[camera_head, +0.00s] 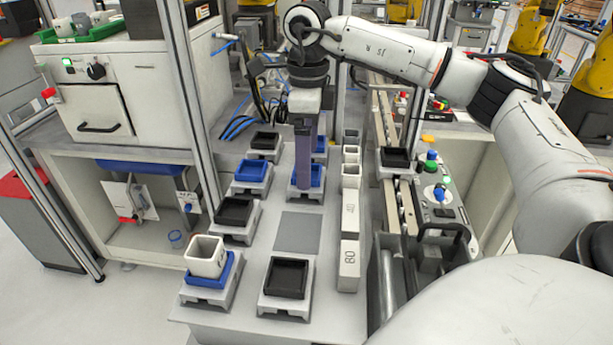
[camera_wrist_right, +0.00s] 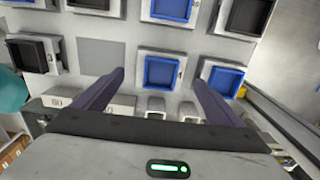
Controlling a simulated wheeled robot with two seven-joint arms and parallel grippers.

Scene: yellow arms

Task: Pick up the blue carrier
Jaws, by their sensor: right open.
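Several blue carriers stand on grey bases on the light table. One blue carrier (camera_head: 317,177) is in the middle of the table, partly hidden by my right gripper (camera_head: 303,186). In the right wrist view, a blue carrier (camera_wrist_right: 162,71) appears between the fingertips of my open, empty right gripper (camera_wrist_right: 159,76). I cannot tell whether the fingers touch it. Other blue carriers are at the left (camera_head: 252,171), behind (camera_head: 320,145), and at front left (camera_head: 221,280) under a white square container (camera_head: 205,257). My left gripper is not in view.
Black carriers stand on bases at the front (camera_head: 288,277), left (camera_head: 235,211) and back left (camera_head: 264,141). A grey flat patch (camera_head: 298,232) is bare. White blocks (camera_head: 349,265) line the right side, beside a rail with another black carrier (camera_head: 395,157). A metal post (camera_head: 192,90) rises at left.

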